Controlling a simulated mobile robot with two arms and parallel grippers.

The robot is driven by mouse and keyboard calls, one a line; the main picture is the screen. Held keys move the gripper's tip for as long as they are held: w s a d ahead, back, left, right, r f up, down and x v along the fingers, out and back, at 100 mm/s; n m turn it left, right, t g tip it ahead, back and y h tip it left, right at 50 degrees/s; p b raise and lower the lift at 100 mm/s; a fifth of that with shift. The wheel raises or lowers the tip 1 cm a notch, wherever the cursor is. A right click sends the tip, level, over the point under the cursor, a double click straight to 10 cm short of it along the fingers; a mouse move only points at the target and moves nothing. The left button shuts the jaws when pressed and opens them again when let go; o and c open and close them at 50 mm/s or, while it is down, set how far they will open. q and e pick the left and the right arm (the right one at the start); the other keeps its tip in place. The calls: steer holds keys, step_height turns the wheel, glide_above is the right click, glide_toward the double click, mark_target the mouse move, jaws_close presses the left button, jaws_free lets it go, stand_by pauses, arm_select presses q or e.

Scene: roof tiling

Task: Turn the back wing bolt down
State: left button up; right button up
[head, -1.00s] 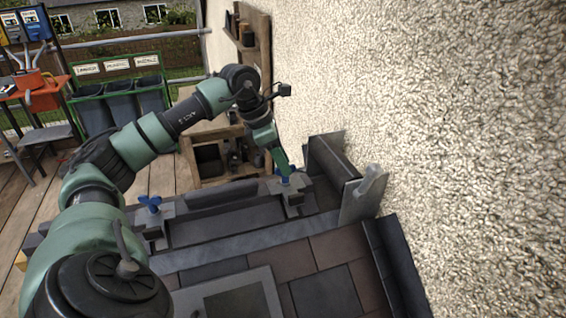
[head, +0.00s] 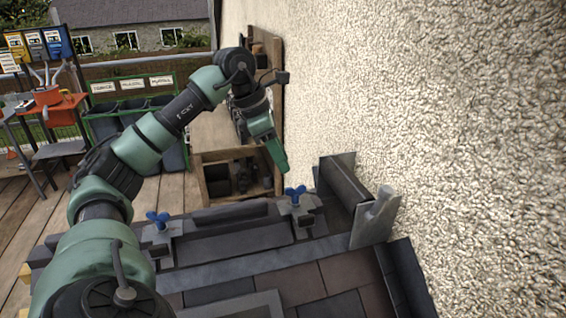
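Two blue wing bolts stand on grey clamp blocks along the roof's upper edge. One wing bolt (head: 295,194) is nearer the wall, on its clamp block (head: 303,213). The other wing bolt (head: 158,220) is further left, on a similar clamp block (head: 165,240), partly beside my arm. My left gripper (head: 279,158), with green fingers, hangs above and slightly left of the bolt near the wall, apart from it. Its fingers overlap from this side, so its opening is unclear. It appears to hold nothing. My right gripper is out of view.
A rough pale wall (head: 400,100) rises close on the right. A grey upright bracket (head: 375,218) stands right of the near-wall bolt. Roof tiles (head: 300,284) lie in front. A wooden shelf box (head: 232,176) and green-framed bins (head: 130,115) stand behind.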

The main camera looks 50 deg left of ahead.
mark_target(295, 187)
arm_select(q)
steer(key=f+b, duration=0.1)
steer(key=f, duration=0.1)
steer(key=w+d+f+n+b, duration=0.1)
steer(key=f+b, duration=0.1)
steer(key=f, duration=0.1)
steer(key=w+d+f+n+b, duration=0.1)
steer(key=f, duration=0.2)
steer(key=shift+w+d+y+b, duration=0.1)
steer(key=shift+w+y+b, duration=0.05)
steer(key=shift+y+b, duration=0.15)
jaws_close()
stand_by(0.3)
